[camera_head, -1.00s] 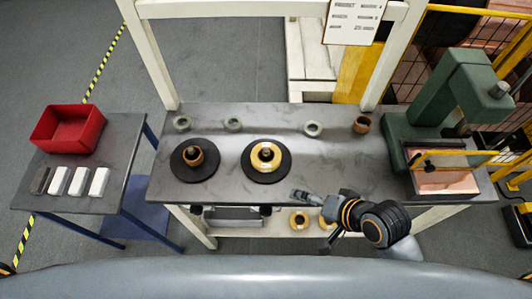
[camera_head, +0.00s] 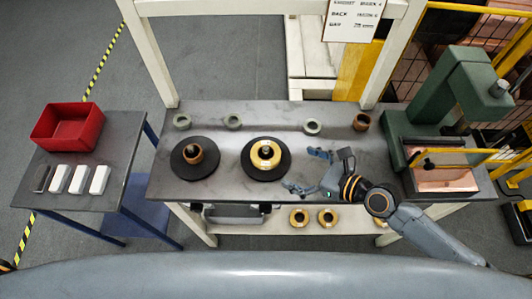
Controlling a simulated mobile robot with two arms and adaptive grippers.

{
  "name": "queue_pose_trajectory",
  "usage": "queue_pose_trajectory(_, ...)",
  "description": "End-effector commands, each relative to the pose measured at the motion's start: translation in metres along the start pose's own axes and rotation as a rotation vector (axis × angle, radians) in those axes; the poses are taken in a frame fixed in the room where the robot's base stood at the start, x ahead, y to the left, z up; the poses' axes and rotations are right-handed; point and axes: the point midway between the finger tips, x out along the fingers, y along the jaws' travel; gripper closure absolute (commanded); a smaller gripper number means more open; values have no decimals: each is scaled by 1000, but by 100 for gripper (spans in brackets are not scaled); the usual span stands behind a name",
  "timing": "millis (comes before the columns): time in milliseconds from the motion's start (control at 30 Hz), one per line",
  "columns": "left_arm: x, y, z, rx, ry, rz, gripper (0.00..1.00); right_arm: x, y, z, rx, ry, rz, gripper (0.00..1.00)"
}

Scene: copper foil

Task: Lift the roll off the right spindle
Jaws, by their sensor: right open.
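The right spindle is a round black base (camera_head: 257,171) on the grey workbench, with a gold roll (camera_head: 265,153) on it around a dark centre post. My right gripper (camera_head: 302,171) is open, to the right of this roll and apart from it. Its two fingers are spread, one toward the back and one toward the front of the bench, and nothing is between them. The left spindle's black base (camera_head: 181,171) carries a smaller copper-brown roll (camera_head: 193,155). My left gripper is not in view.
Several small rings stand along the bench's back, including a brown one (camera_head: 361,122). A green press (camera_head: 430,110) with a copper plate (camera_head: 446,181) stands right. Gold rolls (camera_head: 300,217) lie on the lower shelf. A red bin (camera_head: 68,128) and several blocks occupy the left table.

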Motion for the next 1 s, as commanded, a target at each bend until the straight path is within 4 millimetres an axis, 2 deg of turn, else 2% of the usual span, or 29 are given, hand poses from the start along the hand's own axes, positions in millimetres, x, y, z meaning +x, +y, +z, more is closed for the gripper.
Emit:
queue_pose_trajectory(100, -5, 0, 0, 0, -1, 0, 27, 26, 0, 3, -1, -3, 1, 0)
queue_pose_trajectory(300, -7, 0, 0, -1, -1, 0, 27, 60, 0, 2, -4, -1, 2, 0)
queue_pose_trajectory(567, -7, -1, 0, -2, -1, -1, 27, 79, -1, 0, -6, 1, 3, 0)
queue_pose_trajectory(833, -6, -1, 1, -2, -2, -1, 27, 116, -5, -3, -7, 0, 3, 0)
queue_pose_trajectory(1000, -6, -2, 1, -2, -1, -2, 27, 123, -5, -3, -7, 0, 2, 0)
